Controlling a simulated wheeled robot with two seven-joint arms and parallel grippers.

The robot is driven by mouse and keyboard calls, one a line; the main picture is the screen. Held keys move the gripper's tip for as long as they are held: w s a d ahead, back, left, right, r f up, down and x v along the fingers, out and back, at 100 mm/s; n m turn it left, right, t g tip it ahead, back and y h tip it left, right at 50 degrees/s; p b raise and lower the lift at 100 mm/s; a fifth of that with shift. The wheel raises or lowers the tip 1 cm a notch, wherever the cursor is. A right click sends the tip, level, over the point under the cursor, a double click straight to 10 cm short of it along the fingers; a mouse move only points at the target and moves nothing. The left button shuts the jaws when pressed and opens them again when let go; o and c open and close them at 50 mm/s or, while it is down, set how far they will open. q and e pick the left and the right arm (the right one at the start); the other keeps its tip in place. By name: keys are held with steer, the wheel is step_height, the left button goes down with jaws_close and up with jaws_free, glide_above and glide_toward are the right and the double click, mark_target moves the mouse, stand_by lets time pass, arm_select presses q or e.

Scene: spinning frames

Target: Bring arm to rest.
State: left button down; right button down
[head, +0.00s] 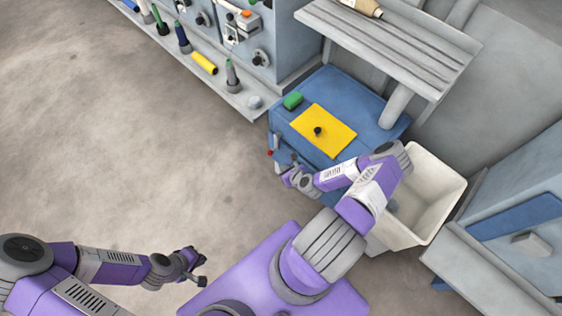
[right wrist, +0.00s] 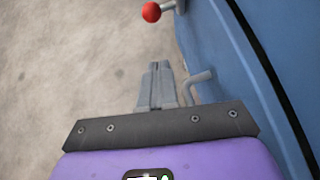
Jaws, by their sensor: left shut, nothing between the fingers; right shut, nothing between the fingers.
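My right arm reaches over the front of the blue cabinet in the head view. My right gripper (head: 290,176) is beside the cabinet's front face, shut and empty. In the right wrist view its fingers (right wrist: 158,68) are together, with floor beyond them and the blue cabinet wall to the right. My left gripper (head: 200,269) hangs over bare floor at the lower left of the head view, shut and empty.
A red-tipped lever (right wrist: 152,12) sticks out near my right gripper. A white bin (head: 445,185) stands right of my right arm. The floor at left is clear.

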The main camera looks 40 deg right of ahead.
steer(key=d+p+v, duration=0.1)
steer(key=p+v, duration=0.1)
steer(key=v, duration=0.5)
steer(key=a+r+n+g+y+p, duration=0.1)
steer(key=a+r+n+g+y, duration=0.15)
steer(key=a+n, duration=0.6)
steer(key=a+r+n+g+y+p, duration=0.1)
steer(key=a+r+n+g+y, duration=0.15)
steer(key=a+n, duration=0.6)
steer(key=s+a+r+n+g+p, duration=0.1)
steer(key=s+a+r+n+g, duration=0.1)
steer(key=n, duration=0.6)
steer(key=s+a+r+n+g+p, duration=0.1)
steer(key=s+a+r+n, duration=0.3)
steer(key=n, duration=0.5)
steer(key=a+r+g, duration=0.1)
steer(key=a+r, duration=0.1)
steer(key=a, duration=0.1)
steer(key=shift+r+n+g, duration=0.3)
steer(key=shift+r, duration=0.1)
